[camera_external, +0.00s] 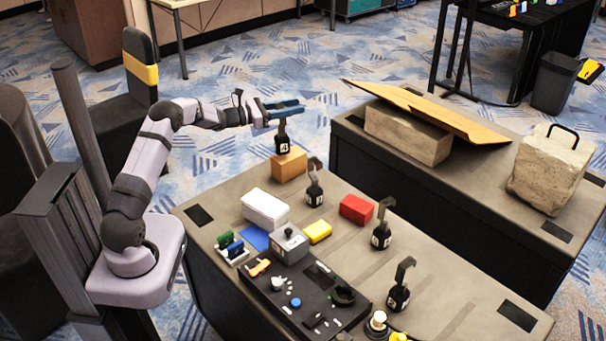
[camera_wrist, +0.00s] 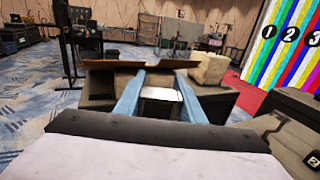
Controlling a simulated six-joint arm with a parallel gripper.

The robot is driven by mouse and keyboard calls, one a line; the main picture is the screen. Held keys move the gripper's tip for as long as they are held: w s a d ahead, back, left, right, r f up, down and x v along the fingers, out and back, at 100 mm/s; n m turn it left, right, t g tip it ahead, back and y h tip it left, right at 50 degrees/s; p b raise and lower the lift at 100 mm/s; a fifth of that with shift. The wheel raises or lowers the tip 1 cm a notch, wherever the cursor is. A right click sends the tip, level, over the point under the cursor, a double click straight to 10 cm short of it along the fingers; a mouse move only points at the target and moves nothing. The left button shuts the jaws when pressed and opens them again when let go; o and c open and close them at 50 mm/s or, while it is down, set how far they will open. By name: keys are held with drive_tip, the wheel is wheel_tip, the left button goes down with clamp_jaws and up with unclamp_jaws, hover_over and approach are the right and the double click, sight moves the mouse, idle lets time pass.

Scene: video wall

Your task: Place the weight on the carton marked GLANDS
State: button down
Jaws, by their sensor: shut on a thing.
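My gripper (camera_external: 288,108) is shut on the top of a black weight (camera_external: 282,144) with a white label. The weight hangs upright at the tan carton (camera_external: 290,166), at the table's far end. I cannot tell whether its base touches the carton's top. In the wrist view, the blue fingers (camera_wrist: 160,84) stand either side of a pale grey piece (camera_wrist: 161,95). No carton lettering is legible, so I cannot tell which is marked GLANDS. Other cartons are white (camera_external: 264,209), red (camera_external: 356,209) and yellow (camera_external: 317,232).
Black hooked weights stand on the table (camera_external: 440,290): one near the tan carton (camera_external: 314,192), one mid-table (camera_external: 381,234), one nearer the front (camera_external: 399,296). A grey box (camera_external: 290,247) and a black tray (camera_external: 262,286) of small parts lie left. Stone blocks (camera_external: 548,172) sit on a second table.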

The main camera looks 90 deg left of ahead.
drive_tip(key=shift+f, duration=1.2)
drive_tip(key=c, duration=1.2)
unclamp_jaws()
drive_tip(key=shift+f, duration=0.2)
drive_tip(key=shift+o, duration=0.2)
drive_tip(key=shift+s+r, duration=0.1)
drive_tip(key=shift+r, duration=0.1)
drive_tip(key=b+v, duration=0.2)
drive_tip(key=v, duration=1)
drive_tip(key=shift+f, duration=0.1)
drive_tip(key=shift+d, duration=0.1)
